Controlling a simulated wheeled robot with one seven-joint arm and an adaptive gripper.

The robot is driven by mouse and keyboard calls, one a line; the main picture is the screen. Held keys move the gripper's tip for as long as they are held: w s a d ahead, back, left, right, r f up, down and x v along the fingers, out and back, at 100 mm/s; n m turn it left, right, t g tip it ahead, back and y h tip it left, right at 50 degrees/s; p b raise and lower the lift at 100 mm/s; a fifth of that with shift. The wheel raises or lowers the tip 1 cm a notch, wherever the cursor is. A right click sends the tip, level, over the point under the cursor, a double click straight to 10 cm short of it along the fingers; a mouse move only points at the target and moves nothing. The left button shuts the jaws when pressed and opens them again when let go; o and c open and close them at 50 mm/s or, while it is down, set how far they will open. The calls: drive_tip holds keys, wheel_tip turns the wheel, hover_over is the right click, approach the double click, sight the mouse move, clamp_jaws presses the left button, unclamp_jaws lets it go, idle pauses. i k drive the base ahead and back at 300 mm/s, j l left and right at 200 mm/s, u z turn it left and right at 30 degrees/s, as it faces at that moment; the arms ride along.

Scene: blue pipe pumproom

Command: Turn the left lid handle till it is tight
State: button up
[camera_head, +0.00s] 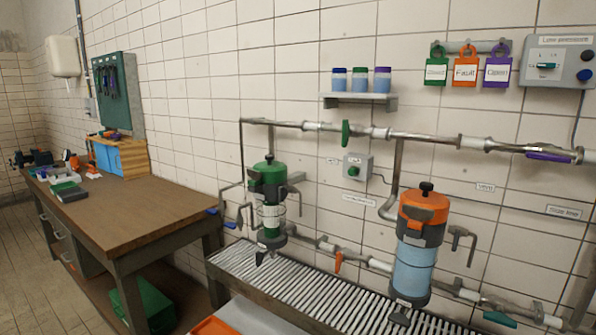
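Two filter housings stand on the wall pipework. The left housing has a green lid (268,174) with a small black knob (269,157) on top. A dark grey handle (296,178) sticks out to the right of this lid; how tight it is cannot be told. Below the lid is a clear section with rings and a dark lower end. The right housing has an orange lid (424,206), a black knob and a blue clear body (413,266). A grey bent lever (461,240) is to its right. My gripper is not in view.
A slatted metal drain bench (318,294) runs below the housings. A wooden workbench (128,208) with tools and blue bins stands at left. Pipes with a green valve handle (346,133) and an orange lever (338,261) cross the wall. A shelf (359,102) holds three jars.

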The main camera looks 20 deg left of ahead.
sight(255, 175)
drive_tip(key=u, duration=1)
drive_tip(key=i, duration=0.1)
